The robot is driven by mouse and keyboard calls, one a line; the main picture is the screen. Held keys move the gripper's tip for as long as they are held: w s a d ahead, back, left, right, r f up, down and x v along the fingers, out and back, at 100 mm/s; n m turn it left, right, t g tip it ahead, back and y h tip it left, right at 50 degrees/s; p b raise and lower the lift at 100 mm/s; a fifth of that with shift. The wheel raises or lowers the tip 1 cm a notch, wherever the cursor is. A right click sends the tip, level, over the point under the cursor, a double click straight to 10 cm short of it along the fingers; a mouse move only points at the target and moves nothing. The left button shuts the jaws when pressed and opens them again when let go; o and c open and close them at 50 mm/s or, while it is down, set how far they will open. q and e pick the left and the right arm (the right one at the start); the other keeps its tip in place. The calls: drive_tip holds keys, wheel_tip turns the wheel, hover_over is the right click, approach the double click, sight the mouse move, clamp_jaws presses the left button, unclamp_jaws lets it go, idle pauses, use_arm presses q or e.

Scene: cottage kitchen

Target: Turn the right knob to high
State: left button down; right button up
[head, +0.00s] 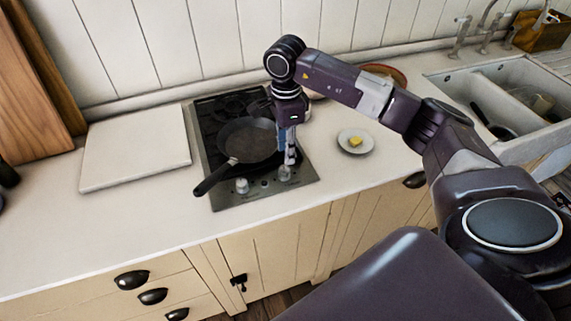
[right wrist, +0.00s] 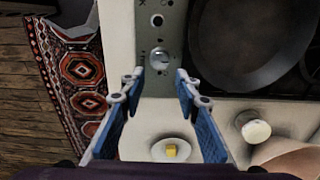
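The right knob (head: 285,173) is a pale round knob on the front strip of the black and steel cooktop (head: 225,203). It also shows in the right wrist view (right wrist: 160,58), just beyond the gap between my fingertips. My right gripper (head: 289,159) points down above this knob. In the right wrist view its two blue-padded fingers (right wrist: 160,74) are spread apart with nothing between them. I cannot tell whether they touch the knob. The left knob (head: 242,186) stands beside it on the same strip. My left gripper is not in view.
A dark frying pan (head: 247,140) sits on the cooktop, its handle over the front edge. A white plate with butter (head: 355,141) is to the right. A white board (head: 137,147) lies left, and a sink (head: 500,90) is far right. The front counter is clear.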

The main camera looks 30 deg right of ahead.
sight(285, 169)
wheel_tip(285, 169, down, 5)
drive_tip(key=shift+f+p, duration=0.15)
drive_tip(key=shift+p, duration=0.75)
drive_tip(key=shift+a+f, duration=0.1)
drive_tip(key=shift+f, duration=0.6)
